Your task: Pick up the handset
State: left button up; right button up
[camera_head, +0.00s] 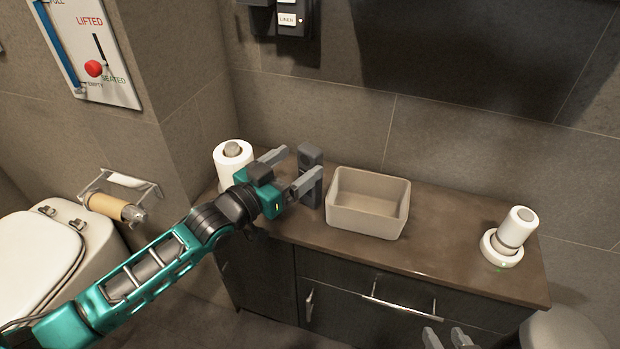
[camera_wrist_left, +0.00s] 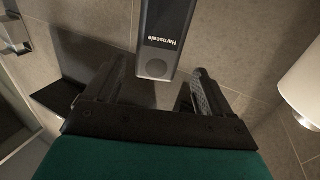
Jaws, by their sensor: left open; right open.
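A dark grey, slim upright device (camera_head: 309,158), which looks like the handset, stands on the vanity counter left of the beige bin. In the left wrist view its labelled face (camera_wrist_left: 162,35) appears upside down, framed between the fingers. My left gripper (camera_head: 291,170) is open and empty, with its fingers pointing towards the handset. One finger overlaps the handset's lower part in the head view. I cannot tell whether it touches. My right gripper (camera_head: 450,338) is open at the bottom edge, in front of the counter and far from the handset.
An open beige bin (camera_head: 368,222) stands right of the handset. A white paper roll (camera_head: 232,152) on a holder stands close on the left. A white cylinder on a round base (camera_head: 502,250) is at the counter's right end. The counter (camera_head: 440,235) between bin and cylinder is clear.

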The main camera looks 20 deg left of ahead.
aim_at(305, 159)
pick_arm(q)
jog(key=b+x, duration=0.1)
jog(key=x, duration=0.3)
jog(key=shift+w+d, duration=0.1)
jog(key=shift+d, duration=0.2)
jog(key=shift+r, duration=0.15)
grip_shut()
dwell(0.4)
